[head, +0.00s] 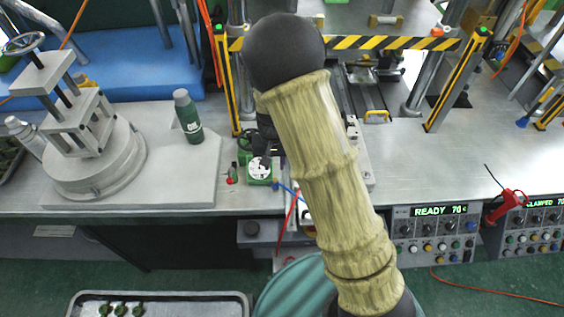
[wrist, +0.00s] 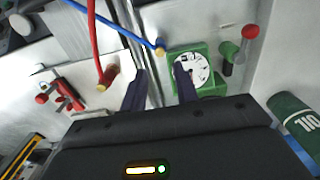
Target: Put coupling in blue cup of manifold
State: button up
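In the wrist view my gripper (wrist: 161,88) points down at the bench, its two dark fingers apart with nothing visible between them. The right finger overlaps the edge of a green block with a round white dial (wrist: 193,70); the dial also shows in the head view (head: 259,169). In the head view my arm hides most of the gripper and the bench behind it. Three small dark green fittings (head: 120,309) lie in a metal tray at the bottom left. I cannot tell whether any is the coupling. I cannot make out the manifold's blue cup.
A red hose (wrist: 98,45) and a blue hose (wrist: 125,33) run close to the fingers. A green OIL bottle (head: 188,116) stands left on the bench, beside a round clamp fixture (head: 94,160). Control boxes (head: 434,235) sit at the bench's front right. A striped press frame (head: 390,43) stands behind.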

jog(key=s+d+r+t, duration=0.2)
jog(key=s+d+r, duration=1.1)
jog(key=s, duration=0.1)
jog(key=shift+s+d+t, duration=0.15)
jog(key=shift+d+t, duration=0.1)
jog(key=shift+t, duration=0.05)
jog(key=o, duration=0.4)
jog(key=w+a+f+g+b, duration=0.1)
jog(key=w+a+f, duration=0.1)
jog(key=w+a, duration=0.2)
jog(key=w+a+f+b, duration=0.1)
jog(key=w+a, duration=0.3)
jog(key=w, duration=0.1)
jog(key=w+a+f+g+b, duration=0.1)
jog(key=w+a+f, duration=0.1)
jog(key=w+a, duration=0.3)
jog(key=shift+f+g+b, duration=0.3)
